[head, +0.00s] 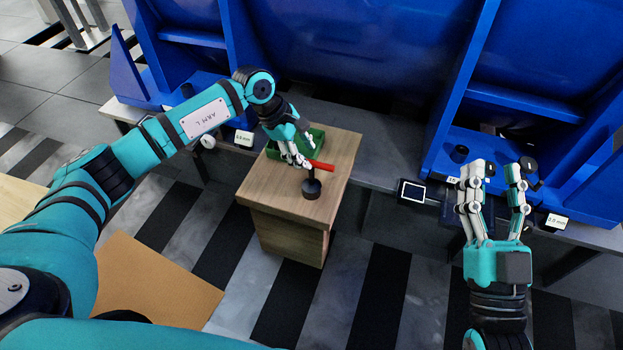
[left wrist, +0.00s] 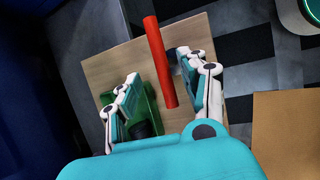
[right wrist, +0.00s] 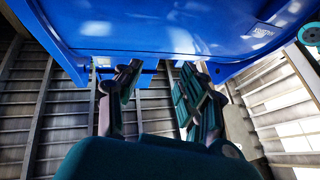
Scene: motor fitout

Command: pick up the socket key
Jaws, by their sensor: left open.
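A red bar (head: 322,166), which looks like the handle of the socket key, is above the wooden cabinet top. A black round piece (head: 311,187) with a short stem sits on the top just below it; I cannot tell for sure whether they join. My left gripper (head: 298,160) is open over the cabinet, its fingers close to the red bar. In the left wrist view the red bar (left wrist: 160,62) runs lengthwise between the two spread fingers, with gaps on both sides. My right gripper (head: 492,172) is open and empty, away at the right before the blue machine.
The wooden cabinet (head: 255,190) carries a green tray (head: 318,140), partly behind my left gripper. Blue machine panels (head: 360,50) stand along the back above a grey ledge with small labels and a dark-screened device (head: 412,191). Striped floor lies free in front.

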